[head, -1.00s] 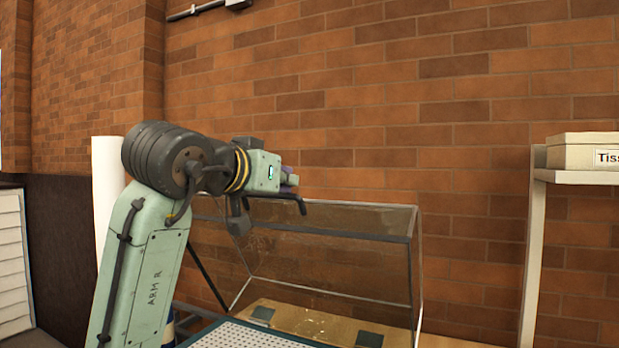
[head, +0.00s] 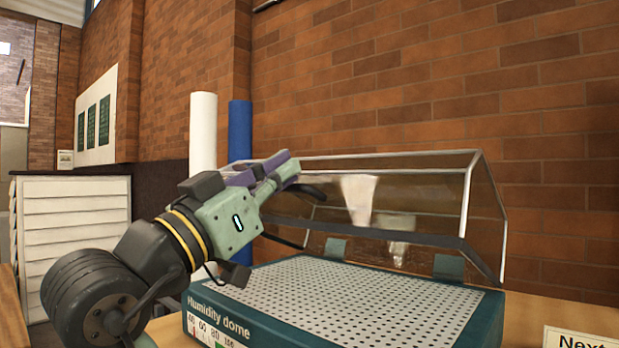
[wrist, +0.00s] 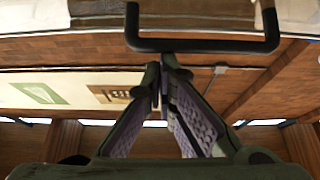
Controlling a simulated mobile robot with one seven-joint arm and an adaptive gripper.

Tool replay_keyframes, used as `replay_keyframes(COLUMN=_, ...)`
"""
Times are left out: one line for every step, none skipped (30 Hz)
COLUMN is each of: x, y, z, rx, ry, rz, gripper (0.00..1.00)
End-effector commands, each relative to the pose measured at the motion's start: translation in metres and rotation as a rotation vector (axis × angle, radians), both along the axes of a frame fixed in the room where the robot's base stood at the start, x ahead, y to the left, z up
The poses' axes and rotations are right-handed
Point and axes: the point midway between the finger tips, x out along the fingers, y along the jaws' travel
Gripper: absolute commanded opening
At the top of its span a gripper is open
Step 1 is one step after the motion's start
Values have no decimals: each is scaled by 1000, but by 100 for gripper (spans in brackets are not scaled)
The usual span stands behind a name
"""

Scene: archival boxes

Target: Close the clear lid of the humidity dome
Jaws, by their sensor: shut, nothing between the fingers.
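The clear lid (head: 425,203) of the humidity dome stands raised and tilted over the back of its base (head: 250,318), which has a white perforated top. Small hinge-like tabs show at the rear of the base. My gripper (head: 290,163) is at the upper left of the lid, fingers shut and empty. The lid's dark handle (head: 308,191) is close to the fingers in the head view. In the wrist view, a black U-shaped handle (wrist: 205,45) lies just beyond my shut fingertips (wrist: 162,62). Whether they touch it I cannot tell.
A brick wall (head: 400,100) rises behind the dome. A white roll (head: 203,130) and a blue roll (head: 239,130) stand at its back left. A white slatted cabinet (head: 70,220) is at the left. A sign (head: 580,340) stands on the wooden bench (head: 540,312) at the right.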

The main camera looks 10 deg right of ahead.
Motion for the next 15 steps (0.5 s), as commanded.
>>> replay_keyframes(x=-4, y=5, z=-29, rx=-26, ry=-21, rz=-1, gripper=0)
replay_keyframes(x=-7, y=8, z=-37, rx=-41, ry=-34, rz=-1, gripper=0)
replay_keyframes(x=-11, y=12, z=-47, rx=-61, ry=-53, rz=0, gripper=0)
replay_keyframes(x=-13, y=15, z=-55, rx=-78, ry=-67, rz=-1, gripper=0)
replay_keyframes(x=-15, y=17, z=-62, rx=-93, ry=-81, rz=-2, gripper=0)
replay_keyframes(x=-18, y=20, z=-72, rx=-113, ry=-99, rz=-2, gripper=0)
replay_keyframes(x=-20, y=22, z=-79, rx=-127, ry=-110, rz=-2, gripper=0)
replay_keyframes(x=-22, y=25, z=-86, rx=-143, ry=-124, rz=-2, gripper=0)
replay_keyframes(x=-25, y=27, z=-95, rx=-161, ry=-140, rz=-2, gripper=0)
replay_keyframes(x=-26, y=29, z=-102, rx=-173, ry=-153, rz=-2, gripper=0)
replay_keyframes(x=-28, y=31, z=-108, rx=-186, ry=-164, rz=-2, gripper=0)
replay_keyframes(x=-29, y=32, z=-116, rx=-200, ry=-176, rz=-1, gripper=0)
replay_keyframes(x=-30, y=34, z=-121, rx=-209, ry=-185, rz=0, gripper=0)
replay_keyframes(x=-32, y=35, z=-126, rx=-215, ry=-192, rz=0, gripper=0)
replay_keyframes(x=-33, y=37, z=-132, rx=-222, ry=-198, rz=0, gripper=0)
